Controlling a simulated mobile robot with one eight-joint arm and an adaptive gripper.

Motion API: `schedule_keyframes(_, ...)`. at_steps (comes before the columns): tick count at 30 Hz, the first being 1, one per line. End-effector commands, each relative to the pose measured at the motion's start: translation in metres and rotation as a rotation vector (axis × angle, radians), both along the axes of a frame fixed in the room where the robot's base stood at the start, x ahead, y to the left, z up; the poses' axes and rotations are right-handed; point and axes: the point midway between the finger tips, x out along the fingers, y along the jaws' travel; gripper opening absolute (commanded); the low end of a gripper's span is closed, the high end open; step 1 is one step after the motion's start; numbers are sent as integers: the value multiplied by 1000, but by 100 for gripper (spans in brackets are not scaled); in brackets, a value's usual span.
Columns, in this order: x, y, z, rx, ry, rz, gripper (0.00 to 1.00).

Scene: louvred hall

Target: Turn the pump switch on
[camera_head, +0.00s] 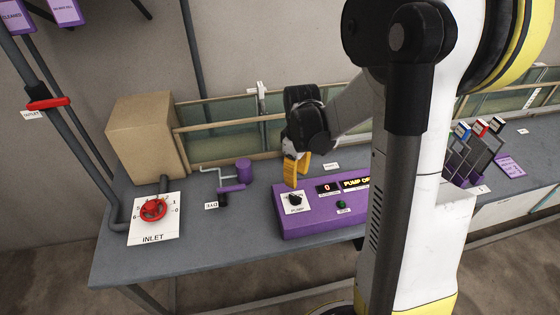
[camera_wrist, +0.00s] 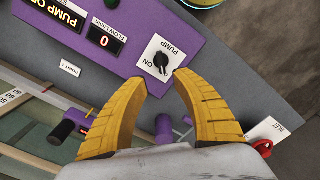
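The pump switch (camera_head: 295,199) is a small black knob on a white plate, at the left end of a purple control box (camera_head: 288,225). In the wrist view the switch (camera_wrist: 161,62) sits just beyond my fingertips, with "ON" and "PUMP" printed beside it. My gripper (camera_head: 291,184) has yellow fingers and hangs just behind and above the switch. In the wrist view my gripper (camera_wrist: 160,77) is open, its tips apart with nothing between them. The lit display (camera_head: 355,183) begins "PUMP OF"; my arm hides its end.
A red digit display (camera_head: 327,188) and a green button (camera_head: 341,205) are on the box. A red inlet wheel (camera_head: 153,209), purple valve (camera_head: 232,187) and cardboard box (camera_head: 148,135) stand left. A glass tank (camera_head: 225,147) runs behind.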

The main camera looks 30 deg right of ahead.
Motion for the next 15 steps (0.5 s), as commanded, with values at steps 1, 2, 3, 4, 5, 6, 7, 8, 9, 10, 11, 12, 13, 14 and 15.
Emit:
schedule_keyframes(1,0,-1,-2,1,4,3,33)
schedule_keyframes(2,0,-1,-4,2,6,4,33)
schedule_keyframes(3,0,-1,-6,2,7,5,33)
schedule_keyframes(4,0,-1,-9,2,7,5,33)
schedule_keyframes(5,0,-1,-12,2,7,5,33)
schedule_keyframes(6,0,-1,-16,2,7,5,33)
schedule_keyframes(7,0,-1,-20,2,7,5,33)
schedule_keyframes(8,0,-1,-24,2,6,4,33)
schedule_keyframes(9,0,-1,-29,2,5,4,33)
schedule_keyframes(10,0,-1,-34,2,5,4,33)
schedule_keyframes(11,0,-1,-38,2,5,4,33)
schedule_keyframes(12,0,-1,-44,2,5,4,33)
schedule_keyframes(13,0,-1,-48,2,5,4,33)
schedule_keyframes(14,0,-1,-52,2,5,4,33)
schedule_keyframes(15,0,-1,-58,2,5,4,33)
